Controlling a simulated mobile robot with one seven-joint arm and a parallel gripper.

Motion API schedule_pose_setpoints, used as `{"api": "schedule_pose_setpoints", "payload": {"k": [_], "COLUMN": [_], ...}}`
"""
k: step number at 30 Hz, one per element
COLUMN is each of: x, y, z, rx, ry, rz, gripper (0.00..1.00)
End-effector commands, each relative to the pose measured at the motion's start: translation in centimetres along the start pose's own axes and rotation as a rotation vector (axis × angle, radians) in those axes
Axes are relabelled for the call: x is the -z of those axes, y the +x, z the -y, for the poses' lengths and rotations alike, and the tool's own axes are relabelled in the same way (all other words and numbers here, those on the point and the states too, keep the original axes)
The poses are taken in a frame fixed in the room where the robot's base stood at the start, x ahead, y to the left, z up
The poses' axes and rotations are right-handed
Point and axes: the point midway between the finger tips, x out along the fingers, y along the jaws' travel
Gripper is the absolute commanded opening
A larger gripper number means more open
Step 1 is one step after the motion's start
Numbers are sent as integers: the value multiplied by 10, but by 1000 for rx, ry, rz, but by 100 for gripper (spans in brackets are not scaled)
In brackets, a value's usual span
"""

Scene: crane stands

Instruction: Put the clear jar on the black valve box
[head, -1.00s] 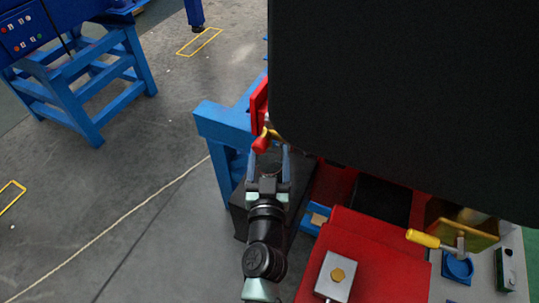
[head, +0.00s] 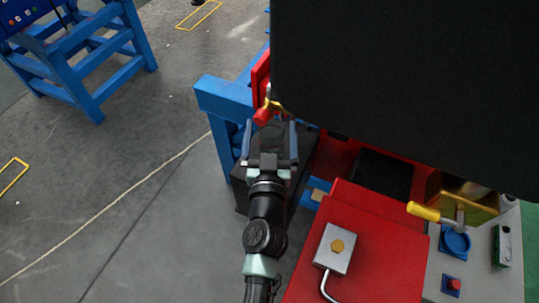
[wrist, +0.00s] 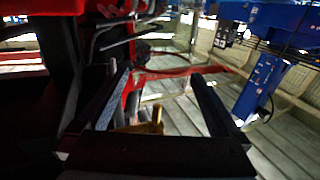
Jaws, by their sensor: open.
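My gripper (head: 270,135) is open, with its two fingers spread over a dark box-like shape (head: 241,194) beside the blue frame. That shape may be the black valve box, but my arm covers part of it and I cannot tell for sure. The fingers also show in the wrist view (wrist: 161,76), with no jar between them. I cannot make out the clear jar in either view.
A large black panel (head: 410,80) blocks the upper right. A blue frame (head: 222,98) with a red-and-brass fitting (head: 262,115) stands just ahead of my gripper. A red cover (head: 375,240) and a yellow-handled lever (head: 424,211) lie to the right. Open floor (head: 110,200) is at left.

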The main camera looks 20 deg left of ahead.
Motion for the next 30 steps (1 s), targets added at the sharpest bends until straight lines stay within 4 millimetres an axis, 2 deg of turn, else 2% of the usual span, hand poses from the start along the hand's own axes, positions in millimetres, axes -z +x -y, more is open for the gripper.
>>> {"api": "schedule_pose_setpoints", "payload": {"k": [12, 18, 24, 30], "x": [-6, -4, -2, 0], "y": [-74, -100, -111, -112], "z": [0, 0, 0, 0], "rx": [-2, -1, -1, -1], "ry": [0, 0, 0, 0], "rz": [2, 1, 1, 1], "gripper": [100, 100, 100, 100]}}
